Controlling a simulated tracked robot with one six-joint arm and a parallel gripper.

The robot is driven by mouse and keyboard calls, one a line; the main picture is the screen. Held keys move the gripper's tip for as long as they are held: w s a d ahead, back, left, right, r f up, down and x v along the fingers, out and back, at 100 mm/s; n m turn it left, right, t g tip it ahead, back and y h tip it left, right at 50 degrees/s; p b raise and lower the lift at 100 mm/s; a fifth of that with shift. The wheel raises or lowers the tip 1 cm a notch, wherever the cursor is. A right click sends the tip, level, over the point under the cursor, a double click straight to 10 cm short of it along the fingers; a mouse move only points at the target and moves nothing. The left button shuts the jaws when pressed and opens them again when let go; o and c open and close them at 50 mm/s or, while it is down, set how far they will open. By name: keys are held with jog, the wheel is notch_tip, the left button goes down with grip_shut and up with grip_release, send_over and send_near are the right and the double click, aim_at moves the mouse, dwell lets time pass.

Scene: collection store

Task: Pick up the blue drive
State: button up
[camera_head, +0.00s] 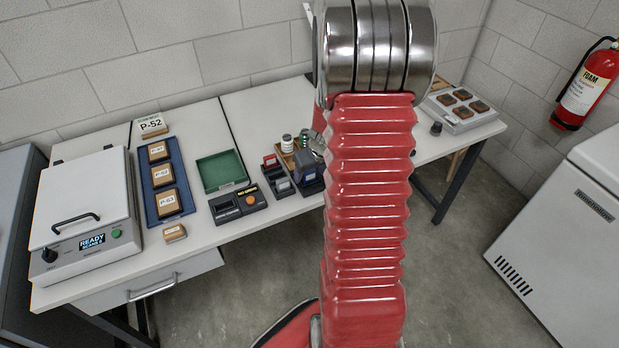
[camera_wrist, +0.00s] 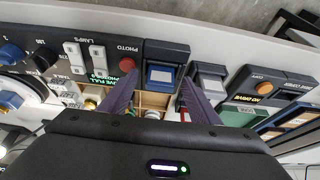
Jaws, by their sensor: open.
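The blue drive (camera_wrist: 160,76) shows in the wrist view as a blue block with a pale face, in a dark dock (camera_wrist: 167,51). It also shows in the head view (camera_head: 307,166), just left of my red arm. My gripper (camera_wrist: 160,79) is open, with one dark finger to each side of the blue drive in the picture. No contact shows, and I cannot tell the height of the fingers above it.
A similar dock with a grey block (camera_wrist: 208,84) stands right of the blue drive in the wrist view. A control panel with a red PHOTO button (camera_wrist: 126,64) lies left. In the head view, a green tray (camera_head: 222,171) and blue tray (camera_head: 163,208) lie farther left.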

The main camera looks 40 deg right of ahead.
jog(key=shift+c, duration=0.7)
jog(key=c, duration=1)
